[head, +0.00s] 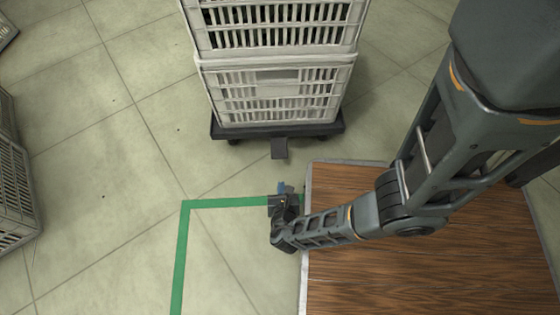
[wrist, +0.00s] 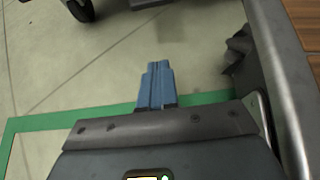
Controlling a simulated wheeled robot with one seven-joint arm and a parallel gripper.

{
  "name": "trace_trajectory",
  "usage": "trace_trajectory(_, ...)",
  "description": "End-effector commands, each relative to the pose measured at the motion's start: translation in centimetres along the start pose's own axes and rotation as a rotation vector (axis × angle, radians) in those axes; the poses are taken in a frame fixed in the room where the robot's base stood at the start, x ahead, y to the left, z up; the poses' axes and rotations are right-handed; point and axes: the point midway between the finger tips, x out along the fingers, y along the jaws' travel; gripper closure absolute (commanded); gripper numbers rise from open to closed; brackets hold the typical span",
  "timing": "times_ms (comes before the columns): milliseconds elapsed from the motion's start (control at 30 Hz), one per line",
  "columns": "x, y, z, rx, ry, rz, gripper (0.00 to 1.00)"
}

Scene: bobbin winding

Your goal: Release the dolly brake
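A black dolly (head: 222,131) stands on the tiled floor under stacked white crates. A dark flat pedal (head: 280,148), which looks like its brake, sticks out from its near side. Whether the pedal is pressed or raised I cannot tell. My gripper (head: 284,188) is on the near side of the pedal, apart from it. In the wrist view its blue fingers (wrist: 157,84) lie side by side, shut, with nothing between them. A dolly wheel (wrist: 81,9) shows at the top of the wrist view, and a dark edge, perhaps the pedal, is cut off beside it.
A wood-topped table (head: 430,265) with a grey edge is close on the right of my gripper. Green tape (head: 182,250) marks the floor. White crates (head: 280,95) rise above the dolly. Grey crates (head: 14,185) stand at far left. Floor left of the dolly is clear.

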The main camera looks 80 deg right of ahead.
Motion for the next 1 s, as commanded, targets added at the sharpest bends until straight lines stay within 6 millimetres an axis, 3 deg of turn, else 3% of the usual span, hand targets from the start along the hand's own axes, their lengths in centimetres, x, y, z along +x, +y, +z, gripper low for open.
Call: trace_trajectory(1000, 9.3, 0.1, 5.3, 0.005, -0.006, -0.002, 1.00)
